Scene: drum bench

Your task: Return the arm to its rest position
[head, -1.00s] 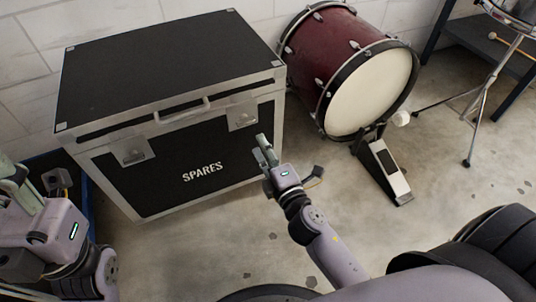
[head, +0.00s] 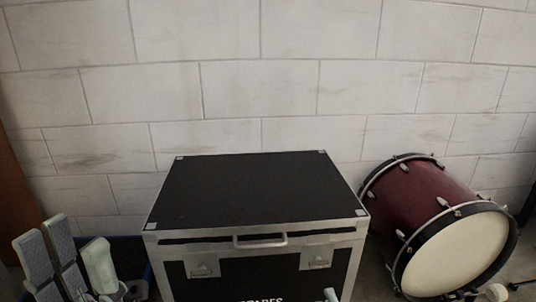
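My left gripper (head: 72,246) shows at the lower left of the head view, its fingers pointing up and spread apart with nothing between them. It is left of the black spares case (head: 255,190). Only a small pale tip of my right gripper (head: 330,295) shows at the bottom edge, in front of the case. The rest of my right gripper and its arm are out of the picture, and whether it is open or shut cannot be seen.
The case is closed, with a metal handle on its front. A dark red bass drum (head: 435,205) lies on its side to the right. A pale block wall (head: 270,90) stands behind. Part of a blue-edged container (head: 135,250) shows behind my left gripper.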

